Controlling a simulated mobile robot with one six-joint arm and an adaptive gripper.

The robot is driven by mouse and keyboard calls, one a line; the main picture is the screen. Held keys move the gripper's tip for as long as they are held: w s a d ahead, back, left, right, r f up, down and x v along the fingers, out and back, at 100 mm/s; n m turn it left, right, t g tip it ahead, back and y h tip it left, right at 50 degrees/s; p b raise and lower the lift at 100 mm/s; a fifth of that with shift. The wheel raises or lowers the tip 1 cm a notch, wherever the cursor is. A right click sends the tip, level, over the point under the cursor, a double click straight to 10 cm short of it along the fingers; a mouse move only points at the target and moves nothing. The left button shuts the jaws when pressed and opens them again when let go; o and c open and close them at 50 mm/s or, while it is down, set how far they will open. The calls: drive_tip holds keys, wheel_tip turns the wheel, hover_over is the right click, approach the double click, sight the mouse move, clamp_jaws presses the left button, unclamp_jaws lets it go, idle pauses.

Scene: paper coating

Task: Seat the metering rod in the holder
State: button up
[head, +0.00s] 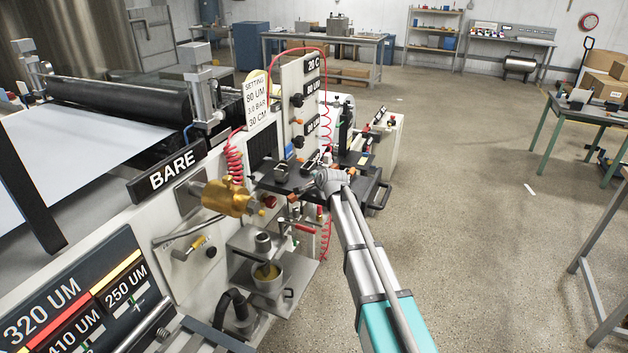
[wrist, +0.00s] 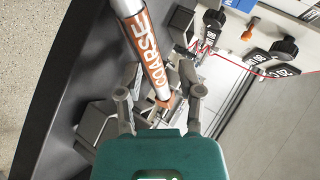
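A metering rod (wrist: 147,50) with a silver end and an orange band lettered COARSE slants across the wrist view, over a dark shelf. My gripper (wrist: 160,72) has its two grey fingers spread on either side of the rod, with gaps showing. In the head view my gripper (head: 328,180) is over the dark shelf (head: 370,183) beside the coating machine. Grey angled blocks (wrist: 97,122) are near the rod; I cannot tell whether it rests in them. I cannot make out which part is the holder.
A panel (head: 300,95) with black knobs and a coiled red hose (head: 235,160) stand close to my gripper. A brass fitting (head: 228,198) and a cup (head: 268,277) are on the machine's side.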

drive_tip(key=shift+o, duration=0.4)
drive_tip(key=shift+r, duration=0.25)
drive_tip(key=shift+s+r+p, duration=0.15)
drive_tip(key=shift+s+p, duration=0.05)
drive_tip(key=shift+p, duration=0.2)
drive_tip(key=p+v, duration=0.5)
drive_tip(key=v, duration=0.6)
drive_tip(key=shift+s+d+p, duration=0.15)
drive_tip(key=shift+s+p, duration=0.1)
drive_tip(key=shift+p, duration=0.15)
